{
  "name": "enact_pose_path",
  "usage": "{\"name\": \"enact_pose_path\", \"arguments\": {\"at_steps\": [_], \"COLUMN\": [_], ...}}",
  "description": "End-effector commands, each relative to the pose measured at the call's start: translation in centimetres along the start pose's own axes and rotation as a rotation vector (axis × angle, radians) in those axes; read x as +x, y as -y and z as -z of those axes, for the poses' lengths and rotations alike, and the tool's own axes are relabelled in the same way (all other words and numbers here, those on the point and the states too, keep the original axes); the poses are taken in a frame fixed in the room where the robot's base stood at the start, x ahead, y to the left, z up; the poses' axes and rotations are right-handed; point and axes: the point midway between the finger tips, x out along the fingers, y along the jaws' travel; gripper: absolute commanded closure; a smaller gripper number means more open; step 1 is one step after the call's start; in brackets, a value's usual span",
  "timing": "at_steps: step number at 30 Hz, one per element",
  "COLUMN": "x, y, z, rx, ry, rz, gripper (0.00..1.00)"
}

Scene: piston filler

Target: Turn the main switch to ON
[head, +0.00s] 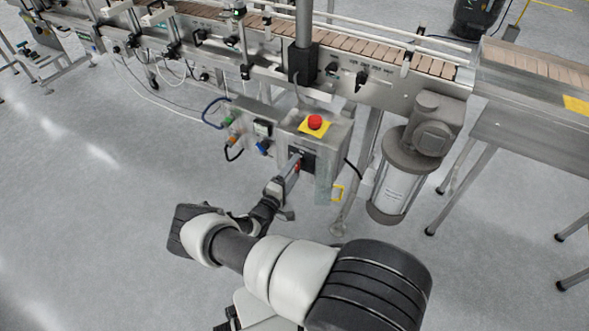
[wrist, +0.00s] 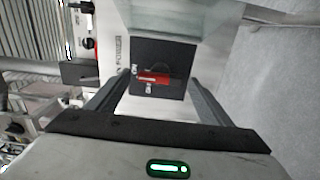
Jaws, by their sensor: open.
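The main switch is a small red handle (wrist: 153,78) on a dark square plate (wrist: 172,57), beside the word POWER. In the wrist view the handle lies nearly level across the picture, with small white labels beside it that are too small to read surely. In the head view the red handle (head: 297,167) shows on the front of the grey control box. My gripper (wrist: 160,82) is open, its two fingers on either side of the handle, with gaps visible between them and it. Whether the fingertips touch the plate I cannot tell.
A red emergency stop button (head: 314,122) on a yellow plate tops the control box. Green, orange and blue connectors (head: 263,146) with cables stick out at its left. A motor (head: 408,160) hangs to the right below the conveyor (head: 345,88). The floor in front is clear.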

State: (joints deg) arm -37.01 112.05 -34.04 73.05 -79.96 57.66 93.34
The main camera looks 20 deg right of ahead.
Motion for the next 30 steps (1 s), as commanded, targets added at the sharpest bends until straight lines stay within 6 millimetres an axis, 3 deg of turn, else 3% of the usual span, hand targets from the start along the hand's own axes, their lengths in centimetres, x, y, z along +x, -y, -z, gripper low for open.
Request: {"name": "enact_pose_path", "arguments": {"at_steps": [18, 24, 30], "x": [-13.8, -16.1, -16.6], "y": [-0.1, 0.0, 0.0], "z": [0.1, 0.1, 0.0], "rx": [0.001, 0.001, 0.001], "ry": [-0.004, -0.002, -0.001], "rz": [0.001, 0.001, 0.001], "gripper": [0.27, 0.27, 0.27]}}
